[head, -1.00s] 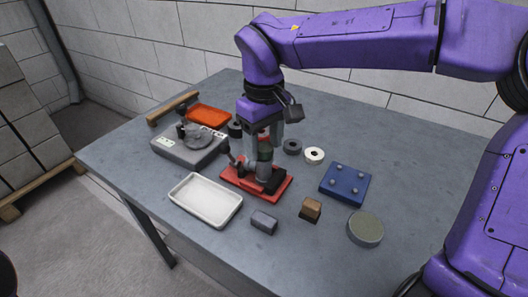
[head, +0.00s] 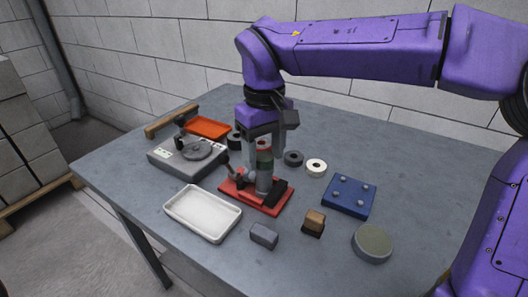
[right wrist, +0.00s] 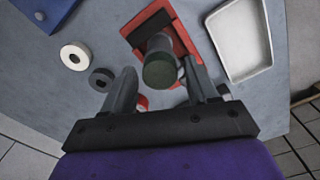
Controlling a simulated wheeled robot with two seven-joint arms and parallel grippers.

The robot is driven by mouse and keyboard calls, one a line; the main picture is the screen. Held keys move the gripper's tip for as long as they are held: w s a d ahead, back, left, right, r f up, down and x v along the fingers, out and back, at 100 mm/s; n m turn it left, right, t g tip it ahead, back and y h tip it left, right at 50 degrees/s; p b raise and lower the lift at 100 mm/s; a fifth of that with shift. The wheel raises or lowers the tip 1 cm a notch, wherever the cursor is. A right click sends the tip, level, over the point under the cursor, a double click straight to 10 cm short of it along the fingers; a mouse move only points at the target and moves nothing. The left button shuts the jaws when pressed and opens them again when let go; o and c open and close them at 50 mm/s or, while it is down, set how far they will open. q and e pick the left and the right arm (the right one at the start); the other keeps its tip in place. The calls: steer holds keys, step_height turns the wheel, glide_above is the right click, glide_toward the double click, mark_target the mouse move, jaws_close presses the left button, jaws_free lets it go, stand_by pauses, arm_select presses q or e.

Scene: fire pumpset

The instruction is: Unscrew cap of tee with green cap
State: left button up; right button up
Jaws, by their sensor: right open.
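The tee's grey body (head: 264,183) stands upright on a red fixture (head: 240,203) on the table. Its dark green cap (head: 265,158) is on top; it also shows end-on in the right wrist view (right wrist: 160,70). My right gripper (head: 265,162) points down over the tee from above. In the right wrist view, its fingers (right wrist: 159,78) are open on either side of the cap, with gaps visible, and grip nothing. Whether the fingertips are level with the cap is hard to tell. My left gripper is not in view.
A white tray (head: 203,236) is in front left of the fixture and a grey device (head: 175,165) behind left. A grey ring (head: 294,158), a white ring (head: 316,167) and a blue block (head: 350,205) are to the right. Small blocks and a round pad stand in front.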

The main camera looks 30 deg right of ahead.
steer(key=shift+c, duration=0.3)
steer(key=c, duration=1)
steer(key=shift+o, duration=0.2)
steer(key=n, duration=0.4)
steer(key=shift+n, duration=0.3)
steer(key=n, duration=0.1)
steer(key=n+p, duration=0.1)
steer(key=shift+r+n+p, duration=0.25)
steer(key=shift+n+p, duration=0.05)
steer(key=shift+n, duration=0.1)
steer(key=shift+f+n, duration=0.1)
steer(key=shift+n, duration=0.6)
steer(key=shift+f, duration=0.1)
